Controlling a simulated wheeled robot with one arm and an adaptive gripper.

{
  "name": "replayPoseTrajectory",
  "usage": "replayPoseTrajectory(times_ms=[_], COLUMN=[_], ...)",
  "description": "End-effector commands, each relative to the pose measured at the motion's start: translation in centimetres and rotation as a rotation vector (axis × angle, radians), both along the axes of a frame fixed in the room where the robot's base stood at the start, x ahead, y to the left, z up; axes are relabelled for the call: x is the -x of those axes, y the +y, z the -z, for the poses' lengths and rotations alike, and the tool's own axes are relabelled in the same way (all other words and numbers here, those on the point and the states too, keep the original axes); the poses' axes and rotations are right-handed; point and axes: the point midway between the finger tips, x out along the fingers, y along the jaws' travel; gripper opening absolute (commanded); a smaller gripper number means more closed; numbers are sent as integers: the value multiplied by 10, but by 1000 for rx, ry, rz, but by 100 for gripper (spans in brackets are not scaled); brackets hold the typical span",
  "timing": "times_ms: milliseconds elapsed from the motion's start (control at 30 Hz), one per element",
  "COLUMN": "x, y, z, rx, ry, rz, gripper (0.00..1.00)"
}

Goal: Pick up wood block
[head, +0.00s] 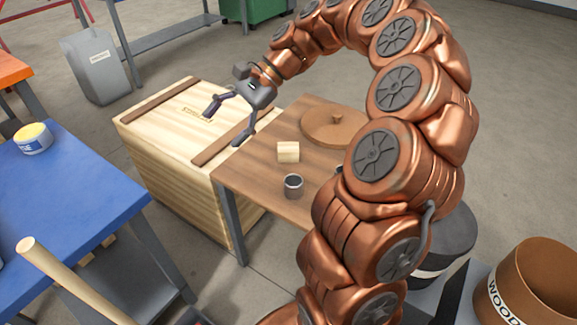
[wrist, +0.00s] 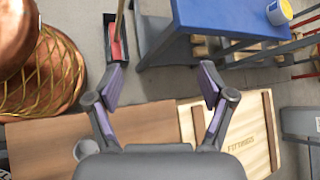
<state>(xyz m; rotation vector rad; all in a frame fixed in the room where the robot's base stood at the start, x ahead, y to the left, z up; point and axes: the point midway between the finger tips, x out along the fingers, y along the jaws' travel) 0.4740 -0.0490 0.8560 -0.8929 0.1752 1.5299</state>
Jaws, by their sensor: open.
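The wood block (head: 288,152) is a small pale block on the brown wooden table (head: 262,178) in the head view. It sits between a round wooden lid and a grey cup. My gripper (head: 224,128) is open and empty, up and to the left of the block, and appears above the border between the crate and the table. In the wrist view my gripper (wrist: 162,85) has its two fingers spread wide with nothing between them. I cannot make out the block in the wrist view.
The grey cup (head: 293,186) stands just in front of the block. A wooden crate (head: 150,135) adjoins the table on the left. A blue table (head: 70,190) is farther left. My arm hides the table's right part.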

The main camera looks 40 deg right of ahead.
Motion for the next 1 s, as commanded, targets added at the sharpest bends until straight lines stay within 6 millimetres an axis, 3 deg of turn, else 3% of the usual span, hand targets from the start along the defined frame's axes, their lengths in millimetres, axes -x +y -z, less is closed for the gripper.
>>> replayPoseTrajectory(times_ms=[33,300,500,600,800,1000], x=[-11,-43,-44,-39,-34,-42], y=[-20,-123,-199,-226,-249,-241], z=[25,101,159,179,197,204], rx=[-36,-224,-340,-381,-418,-421], ry=[24,163,258,292,325,326], rz=[65,387,601,677,746,754], gripper=[81,81,81,81,81,81])
